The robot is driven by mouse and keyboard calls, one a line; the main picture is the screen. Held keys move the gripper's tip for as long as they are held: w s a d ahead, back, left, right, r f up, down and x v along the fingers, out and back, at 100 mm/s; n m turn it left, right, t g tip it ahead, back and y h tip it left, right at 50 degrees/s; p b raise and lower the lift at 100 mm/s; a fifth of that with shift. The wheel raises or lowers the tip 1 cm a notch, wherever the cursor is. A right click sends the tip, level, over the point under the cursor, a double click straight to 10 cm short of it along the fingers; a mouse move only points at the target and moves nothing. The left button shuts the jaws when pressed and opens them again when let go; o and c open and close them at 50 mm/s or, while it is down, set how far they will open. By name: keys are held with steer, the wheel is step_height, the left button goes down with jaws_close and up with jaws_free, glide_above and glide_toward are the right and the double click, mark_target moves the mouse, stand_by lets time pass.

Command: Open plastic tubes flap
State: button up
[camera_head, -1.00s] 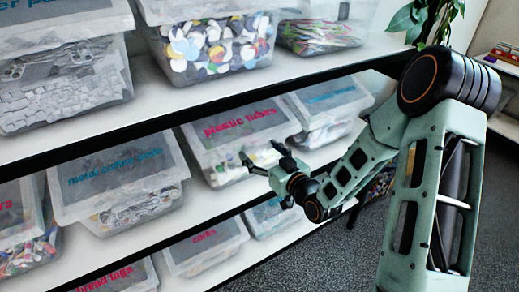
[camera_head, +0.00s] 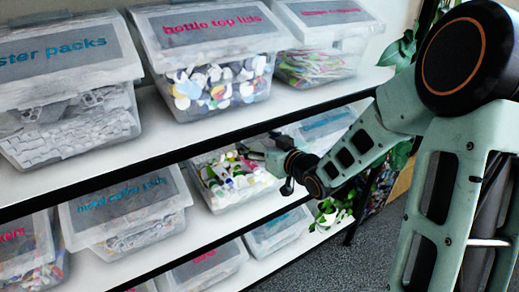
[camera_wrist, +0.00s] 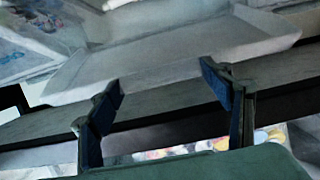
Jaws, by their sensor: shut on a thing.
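The plastic tubes box (camera_head: 212,201) is on the middle shelf in the head view, with colourful contents showing through its open front. Its labelled flap no longer faces the head camera and is largely hidden under the shelf above. My gripper (camera_head: 268,156) is at the box's upper right, close under that shelf edge. In the wrist view, my gripper's two blue-padded fingers (camera_wrist: 165,98) stand apart across a grey edge, which appears to be the flap. The exact contact is hard to make out.
The shelf above (camera_head: 168,149) runs close over my gripper. The metal coffee pods box (camera_head: 125,209) stands to the left, and another box (camera_head: 330,127) stands behind at the right. A green plant (camera_head: 335,210) is below my arm.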

steer(key=shift+w+a+r, duration=0.2)
steer(key=shift+w+r, duration=0.05)
steer(key=shift+r, duration=0.4)
steer(key=o, duration=1.7)
steer(key=shift+f, duration=0.1)
steer(key=shift+s, duration=0.1)
steer(key=v, duration=0.7)
steer(key=shift+s+d, duration=0.15)
steer(key=shift+s, duration=0.05)
